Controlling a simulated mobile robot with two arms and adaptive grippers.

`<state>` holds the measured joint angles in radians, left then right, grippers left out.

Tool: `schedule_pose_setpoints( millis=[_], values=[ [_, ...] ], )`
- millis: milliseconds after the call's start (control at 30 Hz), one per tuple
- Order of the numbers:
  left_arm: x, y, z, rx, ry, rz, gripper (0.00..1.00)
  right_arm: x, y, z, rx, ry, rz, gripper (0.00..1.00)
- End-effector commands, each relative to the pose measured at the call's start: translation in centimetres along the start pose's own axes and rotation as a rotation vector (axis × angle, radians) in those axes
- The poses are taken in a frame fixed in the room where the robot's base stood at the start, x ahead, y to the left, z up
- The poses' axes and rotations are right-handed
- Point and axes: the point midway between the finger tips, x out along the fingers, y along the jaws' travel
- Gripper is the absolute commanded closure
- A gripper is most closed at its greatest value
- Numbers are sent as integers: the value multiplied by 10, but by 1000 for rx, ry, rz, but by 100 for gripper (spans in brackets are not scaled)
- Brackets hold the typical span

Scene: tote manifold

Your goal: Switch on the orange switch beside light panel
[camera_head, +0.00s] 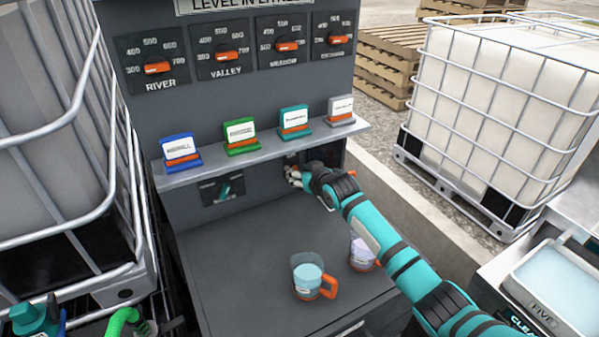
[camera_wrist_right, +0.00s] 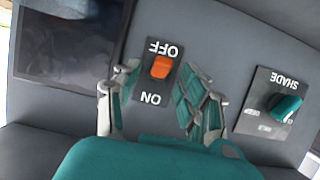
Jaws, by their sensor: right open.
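The orange switch (camera_wrist_right: 161,67) sits on a small dark plate marked OFF and ON in the right wrist view, where the lettering appears upside down. Its lever lies nearer the OFF word. My right gripper (camera_wrist_right: 158,100) is open, with one finger on each side of the switch plate; I cannot tell whether either touches it. A dark glossy panel (camera_wrist_right: 62,55), possibly the light panel, is left of the switch. In the head view my right gripper (camera_head: 298,178) is under the shelf at the console front and hides the switch.
A teal SHADE knob (camera_wrist_right: 284,107) is beside the switch. Above, a shelf (camera_head: 262,150) carries several label blocks. Two jugs with orange handles, one clear-blue jug (camera_head: 308,275) in front, stand on the console top (camera_head: 235,270) below my right arm. Caged tanks flank the console.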

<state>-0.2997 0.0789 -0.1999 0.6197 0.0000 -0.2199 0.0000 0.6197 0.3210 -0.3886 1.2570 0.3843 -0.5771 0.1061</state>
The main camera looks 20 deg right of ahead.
Motion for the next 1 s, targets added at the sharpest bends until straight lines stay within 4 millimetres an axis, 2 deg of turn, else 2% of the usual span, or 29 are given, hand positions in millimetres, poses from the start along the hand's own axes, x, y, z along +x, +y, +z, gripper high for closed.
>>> schedule_pose_setpoints(
  millis=[133,467,1000],
  values=[
    [0,0,0,0,-1,0,60,0,0,0,0,0,0,58],
    [0,-1,0,0,-1,-1,60,0,0,0,0,0,0,100],
    [0,-1,0,1,-1,-1,60,0,0,0,-1,0,0,100]
  ],
)
